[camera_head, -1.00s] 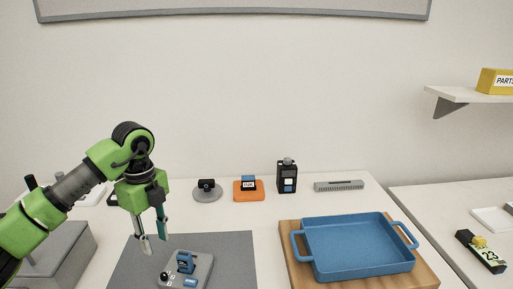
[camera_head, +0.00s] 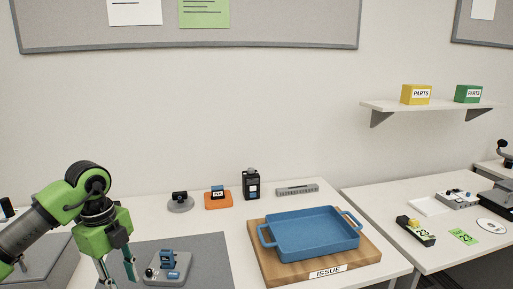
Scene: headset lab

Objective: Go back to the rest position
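My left gripper (camera_head: 117,274) hangs fingers-down at the lower left, near the left edge of the dark grey mat (camera_head: 215,262). Its two fingers are apart with nothing seen between them; the tips reach the bottom edge of the picture. To its right on the mat is a small grey fixture (camera_head: 180,266) with a blue block on it. My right gripper is not in view.
A blue tray (camera_head: 312,236) sits on a wooden board (camera_head: 366,253) labelled ISSUE. Behind are a grey round stand (camera_head: 180,205), an orange block (camera_head: 218,204), a black device (camera_head: 251,186) and a grey bar (camera_head: 297,190). A second table (camera_head: 380,202) stands right.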

